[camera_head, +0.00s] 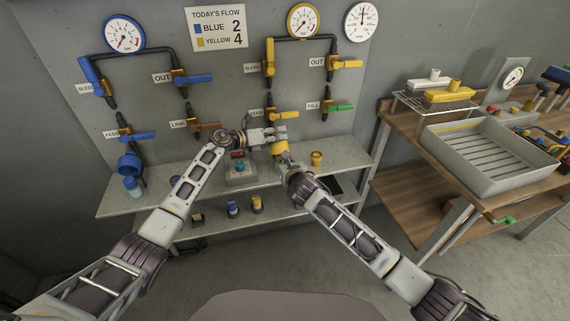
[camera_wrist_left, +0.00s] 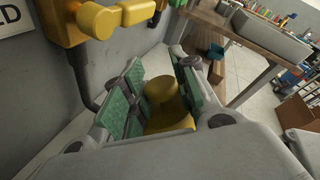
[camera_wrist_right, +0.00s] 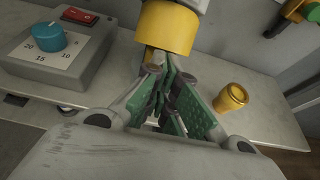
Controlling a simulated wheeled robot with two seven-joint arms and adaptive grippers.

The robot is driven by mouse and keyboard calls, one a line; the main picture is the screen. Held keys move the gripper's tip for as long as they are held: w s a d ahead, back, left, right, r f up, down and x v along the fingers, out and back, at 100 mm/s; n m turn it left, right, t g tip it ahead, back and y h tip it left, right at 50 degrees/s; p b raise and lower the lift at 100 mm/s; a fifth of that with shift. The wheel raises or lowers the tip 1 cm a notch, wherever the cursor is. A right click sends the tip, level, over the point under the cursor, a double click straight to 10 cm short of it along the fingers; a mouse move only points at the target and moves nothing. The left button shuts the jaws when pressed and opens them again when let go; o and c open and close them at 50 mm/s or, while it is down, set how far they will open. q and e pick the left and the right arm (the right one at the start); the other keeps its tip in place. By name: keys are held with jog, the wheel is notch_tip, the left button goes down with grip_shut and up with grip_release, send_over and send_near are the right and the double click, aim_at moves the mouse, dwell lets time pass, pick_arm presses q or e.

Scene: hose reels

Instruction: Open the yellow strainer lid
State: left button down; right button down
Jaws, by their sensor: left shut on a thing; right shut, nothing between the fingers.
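The yellow strainer (camera_head: 279,148) hangs at the foot of the yellow pipe line on the wall panel. My left gripper (camera_head: 280,136) reaches it from the left. In the left wrist view its green-padded fingers are shut on a rounded yellow part of the strainer (camera_wrist_left: 165,95); whether this is the lid or the body I cannot tell. My right gripper (camera_wrist_right: 170,95) is shut and empty, its tips just under the yellow strainer cylinder (camera_wrist_right: 165,28) in the right wrist view. Whether the tips touch it is unclear.
A small yellow cup-like part (camera_wrist_right: 230,98) stands on the shelf (camera_head: 345,153) right of my right gripper. A grey box (camera_head: 240,172) with a blue dial and red switch is to the left. A wooden bench with a grey tray (camera_head: 440,150) is at the right.

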dwell(0.4)
pick_arm(q)
jog(key=c, duration=1.1)
grip_release()
jog(key=shift+c, duration=0.2)
jog(key=shift+s+a, duration=0.1)
jog(key=v, duration=1.1)
jog(key=shift+s+a, duration=0.2)
jog(key=shift+a, duration=0.15)
jog(key=shift+f, duration=0.1)
